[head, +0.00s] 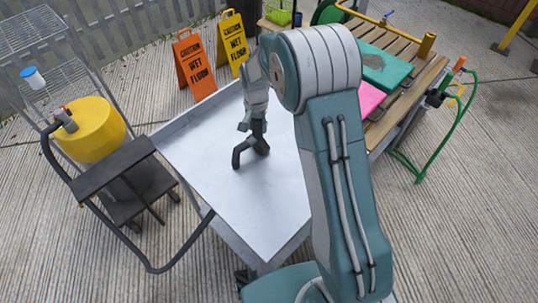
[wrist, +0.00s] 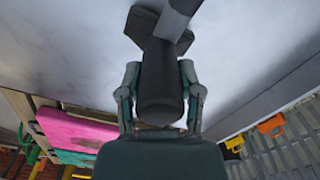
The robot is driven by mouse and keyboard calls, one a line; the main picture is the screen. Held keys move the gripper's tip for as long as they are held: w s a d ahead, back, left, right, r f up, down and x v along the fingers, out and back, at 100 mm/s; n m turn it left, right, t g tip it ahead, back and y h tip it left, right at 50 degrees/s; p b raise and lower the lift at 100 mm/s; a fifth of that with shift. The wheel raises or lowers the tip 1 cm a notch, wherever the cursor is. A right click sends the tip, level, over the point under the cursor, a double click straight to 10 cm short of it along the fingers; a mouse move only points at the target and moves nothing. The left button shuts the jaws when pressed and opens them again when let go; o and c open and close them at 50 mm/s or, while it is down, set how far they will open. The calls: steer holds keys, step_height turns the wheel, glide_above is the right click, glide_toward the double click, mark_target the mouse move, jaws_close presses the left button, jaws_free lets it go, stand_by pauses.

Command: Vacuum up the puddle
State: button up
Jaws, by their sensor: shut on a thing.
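My gripper (head: 258,128) is shut on a dark, bent tool (head: 241,155), which looks like a vacuum handle or nozzle. It is over the pale grey tabletop (head: 245,205); I cannot tell whether the tool touches it. In the wrist view the fingers of my gripper (wrist: 160,103) clasp both sides of the tool's rounded black end (wrist: 158,75). No clear puddle shows on the tabletop.
Two caution signs, orange (head: 194,66) and yellow (head: 232,42), stand behind the table. A wooden bench (head: 418,65) with a pink pad (head: 368,98) and a green hose (head: 462,115) are at right.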

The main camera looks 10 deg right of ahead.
stand_by(0.5)
steer(key=shift+r, duration=3.55)
